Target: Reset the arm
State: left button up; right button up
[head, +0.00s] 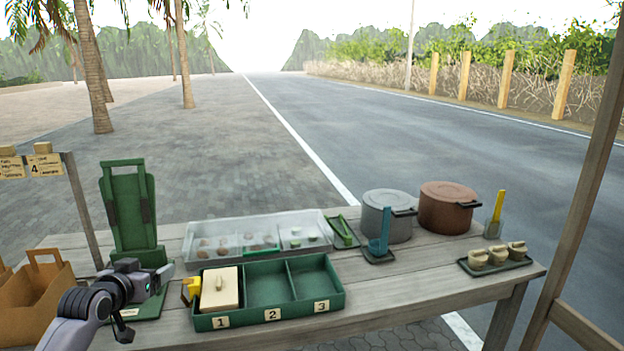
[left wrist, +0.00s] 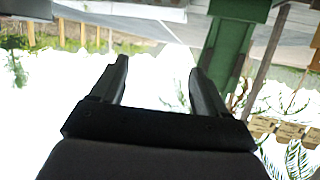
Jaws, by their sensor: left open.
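My left gripper (head: 150,272) is at the left end of the table, in front of the green upright stand (head: 129,207) and left of the green tray. In the left wrist view my left gripper (left wrist: 158,82) is open, with nothing between its two fingers. The picture there is upside down, and the green stand (left wrist: 232,38) shows beyond the right finger. My left arm comes in from the lower left of the head view. My right gripper shows in neither view.
A paper bag (head: 36,300) is at left.

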pick_arm(q)
notch_tip(320, 180, up, 6)
jog(key=w+a+m+t+y, duration=0.1)
jog(key=a+m+t+y, duration=0.1)
jog(key=t, duration=0.2)
jog(key=s+d+f+g+h, duration=0.1)
jog(key=s+d+f, duration=0.2)
jog(key=s+f, duration=0.25)
jog(key=s+d+f+g+h, duration=0.1)
jog(key=s+d+f, duration=0.25)
jog(key=f, duration=0.35)
jog(key=s+d+f+g, duration=0.2)
jog(key=s+f, duration=0.3)
jog(key=f, duration=0.2)
jog(key=s+d+f+g, duration=0.1)
jog(key=s+d+f, duration=0.1)
jog(key=s, duration=0.6)
jog(key=s+d+f+g+h, duration=0.1)
jog(key=s+d+f, duration=0.2)
jog(key=s, duration=0.5)
jog(key=s+d+f+g+h, duration=0.1)
jog(key=s+d+f, duration=0.2)
jog(key=s+f, duration=0.2)
jog(key=s, duration=0.3)
jog(key=shift+d+g, duration=0.15)
jog(key=shift+g, duration=0.15)
